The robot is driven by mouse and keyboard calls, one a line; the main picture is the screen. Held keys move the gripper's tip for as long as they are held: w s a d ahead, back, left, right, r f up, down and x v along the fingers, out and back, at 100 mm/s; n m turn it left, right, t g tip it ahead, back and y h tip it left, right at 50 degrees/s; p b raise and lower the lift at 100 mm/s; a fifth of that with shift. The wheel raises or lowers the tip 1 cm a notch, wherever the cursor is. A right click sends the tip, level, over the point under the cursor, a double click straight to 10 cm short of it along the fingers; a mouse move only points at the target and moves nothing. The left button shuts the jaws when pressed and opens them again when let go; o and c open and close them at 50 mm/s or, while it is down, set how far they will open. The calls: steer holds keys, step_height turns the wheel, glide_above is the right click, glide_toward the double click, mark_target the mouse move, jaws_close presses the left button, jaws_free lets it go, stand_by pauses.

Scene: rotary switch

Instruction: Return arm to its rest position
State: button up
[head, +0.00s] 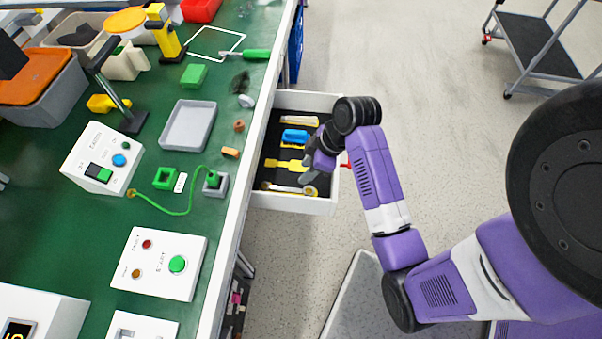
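My purple and white arm reaches in from the right in the head view. My gripper (308,168) is over the right side of an open white drawer (315,206). The arm's wrist partly hides the gripper, and I cannot tell whether its fingers are open or shut, or whether they touch anything. A white box with a black and green rotary or rocker control and a blue knob (118,160) sits on the green workbench (100,218) to the left, well apart from my gripper.
The drawer juts out from the bench and holds a blue item (295,136), a yellow tool (284,163) and a wrench (282,187). A white box with a green button (177,264) stands on the bench. A cart (535,45) is at upper right. Floor between is clear.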

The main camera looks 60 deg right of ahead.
steer(key=shift+s+r, duration=0.15)
steer(key=shift+r, duration=0.15)
stand_by(0.5)
steer(key=w+d+r+m+t+h, duration=0.5)
steer(key=d+r+m+h, duration=0.1)
steer(key=r+m+h, duration=0.1)
steer(key=s+a+r+t, duration=0.2)
steer(key=s+a+r, duration=0.2)
steer(key=a, duration=0.3)
steer(key=s+a+r+t+y, duration=0.1)
steer(key=s+a+r+t, duration=0.25)
steer(key=a, duration=0.35)
steer(key=s+a+r+t, duration=0.2)
steer(key=s+a+r, duration=0.2)
steer(key=a, duration=0.2)
steer(key=s+a+n+g+y, duration=0.2)
steer(key=s+a+n+y, duration=0.1)
steer(key=s+a, duration=0.3)
steer(key=shift+s+a+f+y, duration=0.15)
steer(key=shift+s+f+y, duration=0.2)
steer(key=shift+s+y, duration=0.45)
